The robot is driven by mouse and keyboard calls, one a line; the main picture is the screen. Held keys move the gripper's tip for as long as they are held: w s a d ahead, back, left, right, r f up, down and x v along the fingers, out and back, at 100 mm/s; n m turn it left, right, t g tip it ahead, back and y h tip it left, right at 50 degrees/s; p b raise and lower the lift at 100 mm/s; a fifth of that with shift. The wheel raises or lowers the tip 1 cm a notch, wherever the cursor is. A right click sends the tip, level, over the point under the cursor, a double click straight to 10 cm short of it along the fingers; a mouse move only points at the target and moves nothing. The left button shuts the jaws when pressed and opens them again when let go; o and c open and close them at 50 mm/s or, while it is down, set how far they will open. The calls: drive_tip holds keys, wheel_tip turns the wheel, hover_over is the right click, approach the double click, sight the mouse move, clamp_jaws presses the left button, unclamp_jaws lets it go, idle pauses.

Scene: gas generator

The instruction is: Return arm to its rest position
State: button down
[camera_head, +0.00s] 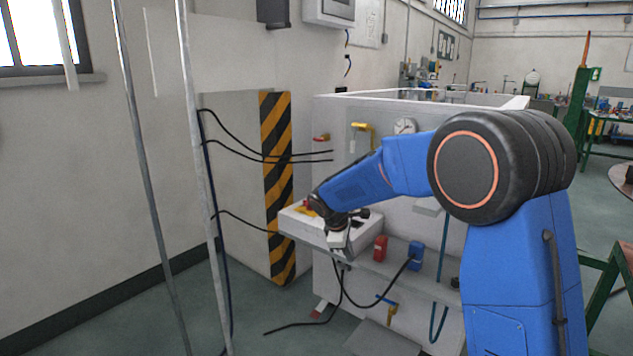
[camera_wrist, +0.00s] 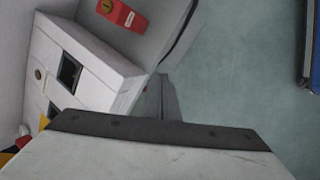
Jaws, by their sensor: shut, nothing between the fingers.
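My gripper (camera_head: 339,246) is at the end of my blue arm, low in front of the white control box (camera_head: 305,228) on the shelf of the white generator cabinet (camera_head: 345,110). In the head view the gripper is small and partly hidden by my wrist.
A red block (camera_head: 380,248) and a blue block (camera_head: 416,254) stand on the shelf right of my gripper. A yellow valve handle (camera_head: 362,127) and a gauge (camera_head: 405,126) are above. A striped post (camera_head: 276,190) and black cables are to the left.

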drive_tip(key=s+d+r+m+y, duration=0.1)
drive_tip(key=s+d+r+m, duration=0.1)
drive_tip(key=s+d+r, duration=0.4)
drive_tip(key=s+d+r+m, duration=0.1)
drive_tip(key=s+d+m, duration=0.25)
drive_tip(key=s, duration=0.55)
drive_tip(key=s+d+r+m+y, duration=0.1)
drive_tip(key=s+d+r+m, duration=0.1)
drive_tip(key=s+d+r, duration=0.4)
drive_tip(key=s+d+f+m, duration=0.1)
drive_tip(key=s+f+m, duration=0.1)
drive_tip(key=s, duration=1)
drive_tip(key=s+d+f+m+t+y, duration=0.1)
drive_tip(key=s+m, duration=0.4)
drive_tip(key=s, duration=0.8)
wheel_tip(320, 180, down, 2)
drive_tip(key=shift+d+f, duration=0.1)
drive_tip(key=shift+d, duration=0.45)
